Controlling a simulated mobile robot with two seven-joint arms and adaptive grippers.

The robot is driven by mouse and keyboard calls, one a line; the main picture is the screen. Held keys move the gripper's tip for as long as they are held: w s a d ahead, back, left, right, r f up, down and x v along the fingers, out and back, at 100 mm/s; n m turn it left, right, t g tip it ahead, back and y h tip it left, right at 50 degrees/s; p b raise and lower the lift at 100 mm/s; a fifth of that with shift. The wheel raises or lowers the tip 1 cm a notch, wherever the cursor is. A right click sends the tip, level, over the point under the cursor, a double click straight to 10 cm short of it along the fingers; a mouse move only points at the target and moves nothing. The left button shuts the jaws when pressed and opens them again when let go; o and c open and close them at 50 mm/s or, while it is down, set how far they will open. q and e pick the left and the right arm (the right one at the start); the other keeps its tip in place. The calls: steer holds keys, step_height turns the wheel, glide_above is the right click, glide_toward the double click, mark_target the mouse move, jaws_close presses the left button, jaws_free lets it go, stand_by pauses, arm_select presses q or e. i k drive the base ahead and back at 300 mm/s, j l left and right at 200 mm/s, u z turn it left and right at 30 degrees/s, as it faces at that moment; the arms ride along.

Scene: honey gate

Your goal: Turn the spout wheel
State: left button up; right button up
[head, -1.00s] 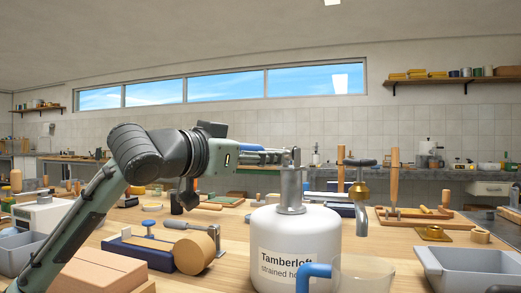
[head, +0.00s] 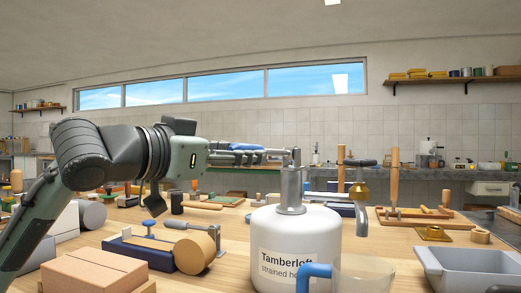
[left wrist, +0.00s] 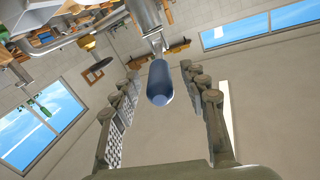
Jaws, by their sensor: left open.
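A white tank (head: 272,222) labelled Tamberloft stands on the workbench in the head view, with a metal column (head: 291,188) on its lid. A blue grip (head: 245,146) on the column's left shows among my left gripper's fingers. In the left wrist view, the blue grip (left wrist: 160,82) hangs between the open fingers, apart from both. My left gripper (head: 276,153) is open, left of the column top. To the column's right is a spout (head: 361,217) with a brass part (head: 358,190) and a dark wheel-like handle (head: 360,162). My right gripper is out of view.
A clear jug (head: 362,275) with a blue handle stands before the tank. A grey bin (head: 470,270) is at right. A wooden roller (head: 196,252) and brick-like blocks (head: 90,275) lie at left. The air around the gripper looks free.

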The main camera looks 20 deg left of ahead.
mark_target(360, 164)
steer(key=k+j, duration=0.25)
steer(key=k, duration=0.2)
steer(key=k+j, duration=0.3)
steer(key=k, duration=0.2)
steer(key=k+j, duration=0.25)
steer(key=k, duration=0.2)
